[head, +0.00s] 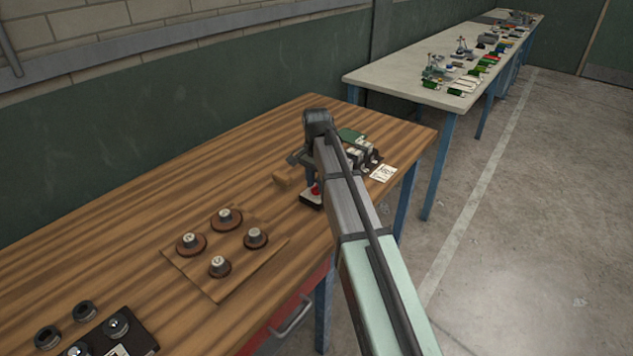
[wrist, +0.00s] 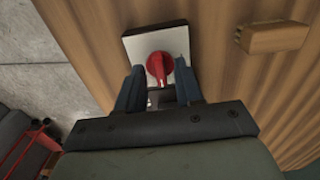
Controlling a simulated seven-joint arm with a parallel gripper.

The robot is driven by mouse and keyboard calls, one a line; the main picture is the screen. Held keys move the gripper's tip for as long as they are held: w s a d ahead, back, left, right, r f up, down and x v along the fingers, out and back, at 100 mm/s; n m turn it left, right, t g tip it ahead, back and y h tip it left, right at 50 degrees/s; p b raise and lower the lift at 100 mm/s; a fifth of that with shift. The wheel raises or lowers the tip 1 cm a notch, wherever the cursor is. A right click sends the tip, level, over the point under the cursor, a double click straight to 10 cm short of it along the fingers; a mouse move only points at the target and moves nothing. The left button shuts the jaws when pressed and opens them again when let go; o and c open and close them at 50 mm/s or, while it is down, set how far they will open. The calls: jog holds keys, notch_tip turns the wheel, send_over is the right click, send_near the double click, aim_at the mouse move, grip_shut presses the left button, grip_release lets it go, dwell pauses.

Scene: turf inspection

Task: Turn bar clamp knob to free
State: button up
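A red knob (wrist: 159,68) with a raised grip sits on a pale square plate (wrist: 137,46) in the wrist view. In the head view the red knob (head: 314,189) and its dark base (head: 311,202) show small beside my arm. My gripper (wrist: 160,76) is open, with one dark finger on each side of the knob. Narrow gaps seem to show between fingers and knob; I cannot tell whether either touches. My forearm hides part of the bench around the knob in the head view. Any marking for free on the plate is not readable.
A wooden block (wrist: 272,37) lies beside the plate. Dark fixtures (head: 362,152) and a white card (head: 383,173) are beyond my arm. A board (head: 211,283) with several round knobs and a black panel (head: 135,340) stand at left. Bare wood lies between.

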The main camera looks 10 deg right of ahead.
grip_shut()
jog(key=shift+n, duration=0.4)
jog(key=n, duration=1.7)
dwell(0.8)
jog(key=shift+o, duration=0.4)
grip_release()
